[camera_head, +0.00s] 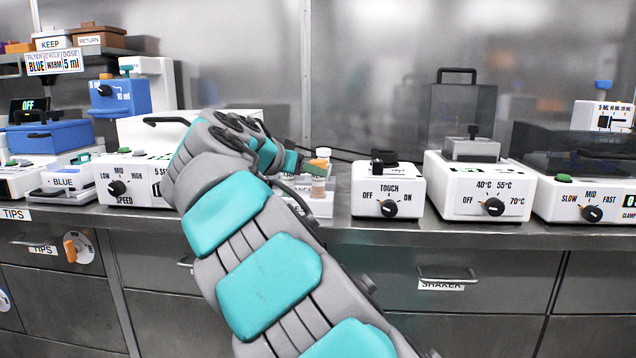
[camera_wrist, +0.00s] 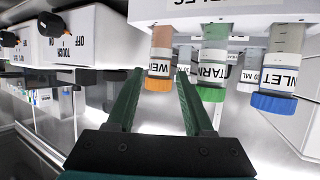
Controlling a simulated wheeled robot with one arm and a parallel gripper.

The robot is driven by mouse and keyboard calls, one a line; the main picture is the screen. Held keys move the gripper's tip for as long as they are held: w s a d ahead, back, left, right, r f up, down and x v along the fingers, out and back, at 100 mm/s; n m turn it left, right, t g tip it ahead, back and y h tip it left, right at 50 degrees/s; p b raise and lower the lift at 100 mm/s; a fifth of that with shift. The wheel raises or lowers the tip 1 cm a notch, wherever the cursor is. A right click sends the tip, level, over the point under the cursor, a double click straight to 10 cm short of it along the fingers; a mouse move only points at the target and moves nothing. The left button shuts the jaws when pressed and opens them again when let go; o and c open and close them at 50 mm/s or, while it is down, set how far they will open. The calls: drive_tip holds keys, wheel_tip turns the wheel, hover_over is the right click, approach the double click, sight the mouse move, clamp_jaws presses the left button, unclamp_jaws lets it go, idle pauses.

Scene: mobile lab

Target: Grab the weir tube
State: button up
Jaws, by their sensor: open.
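The weir tube (camera_wrist: 161,66) has an orange cap and a white label of which "WEI" shows in the wrist view. That view is inverted, so the cap points down in it. The tube stands in a white rack (camera_wrist: 215,10). My gripper (camera_wrist: 160,72) is open, with its two green fingers to either side of the tube in the picture. I cannot tell whether the tips reach around it or stop just short. In the head view my gripper (camera_head: 303,163) is beside the tubes at the rack (camera_head: 322,207), and the arm partly hides the rack.
A green-capped tube (camera_wrist: 212,70) labelled "TARN" stands close beside the weir tube. A blue-capped tube (camera_wrist: 278,75) is farther along. The touch mixer (camera_head: 388,190) is right of the rack on the steel bench. A boxed device with a speed dial (camera_head: 130,180) is at left.

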sight(318, 186)
drive_tip(key=x, duration=0.4)
drive_tip(key=shift+w+d, duration=0.1)
drive_tip(key=shift+w, duration=0.05)
clamp_jaws()
